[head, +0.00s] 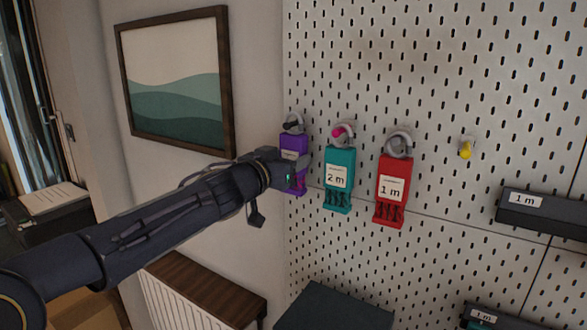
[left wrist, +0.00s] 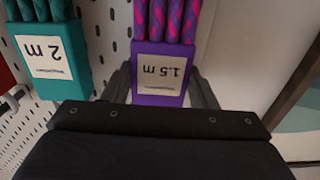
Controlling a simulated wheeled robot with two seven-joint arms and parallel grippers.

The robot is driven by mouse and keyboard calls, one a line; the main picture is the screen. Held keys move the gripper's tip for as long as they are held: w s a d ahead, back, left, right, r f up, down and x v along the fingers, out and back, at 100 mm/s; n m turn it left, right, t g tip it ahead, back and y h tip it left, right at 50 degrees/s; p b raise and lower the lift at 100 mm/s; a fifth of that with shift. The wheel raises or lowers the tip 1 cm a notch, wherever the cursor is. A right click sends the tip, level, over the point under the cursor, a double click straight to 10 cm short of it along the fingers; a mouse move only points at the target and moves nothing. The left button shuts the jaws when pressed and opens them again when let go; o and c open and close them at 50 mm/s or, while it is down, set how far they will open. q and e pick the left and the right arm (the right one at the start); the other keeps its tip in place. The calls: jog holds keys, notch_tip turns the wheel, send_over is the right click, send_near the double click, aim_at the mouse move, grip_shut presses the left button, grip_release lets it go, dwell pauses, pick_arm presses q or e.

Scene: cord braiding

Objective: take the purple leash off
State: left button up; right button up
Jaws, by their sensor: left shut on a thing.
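The purple leash (head: 295,143) hangs at the left end of a row on the pegboard, with its grey ring (head: 293,122) at a peg. My left gripper (head: 290,170) is at its lower body from the left. In the left wrist view the purple leash (left wrist: 160,101) shows a "1.5 m" label and pink-and-purple cords, with a finger of my left gripper (left wrist: 160,85) on each side. The gripper is shut on it. Whether the ring is still on the peg cannot be told. My right gripper is out of view.
A teal "2 m" leash (head: 338,160) hangs close to the right, then a red "1 m" leash (head: 391,170). A bare yellow-tipped peg (head: 465,150) is farther right. Dark labelled bins (head: 545,214) are at the right. A framed picture (head: 228,90) hangs on the left wall.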

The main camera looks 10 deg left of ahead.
pick_arm(q)
jog(key=shift+s+a, duration=0.1)
jog(key=shift+s, duration=0.05)
jog(key=v, duration=0.6)
jog(key=shift+s+p, duration=0.25)
jog(key=shift+p, duration=0.1)
dwell(0.6)
